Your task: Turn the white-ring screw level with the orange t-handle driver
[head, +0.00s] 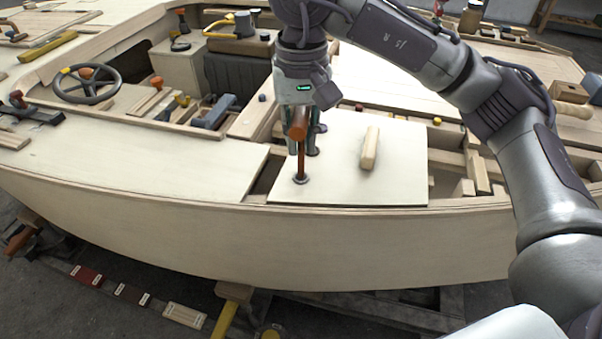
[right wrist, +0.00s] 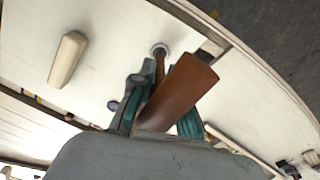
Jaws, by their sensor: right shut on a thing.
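The orange t-handle driver (head: 298,122) stands close to upright over the pale panel (head: 340,185). My right gripper (head: 301,143) is shut on it; the handle and the gripper's teal fingers also show in the right wrist view (right wrist: 178,92). The driver's shaft runs down to the white-ring screw (head: 301,179) near the panel's front left corner. The tip appears to meet the screw, and it covers the middle of the screw head. The ring shows in the right wrist view (right wrist: 160,49), but the slot's angle cannot be made out. My left gripper is out of view.
A pale wooden block (head: 370,148) lies on the panel right of the driver. Open framed bays (head: 470,175) lie right of the panel. A steering wheel (head: 88,86) and a blue-grey tool (head: 215,112) are to the left. The hull's edge runs along the front.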

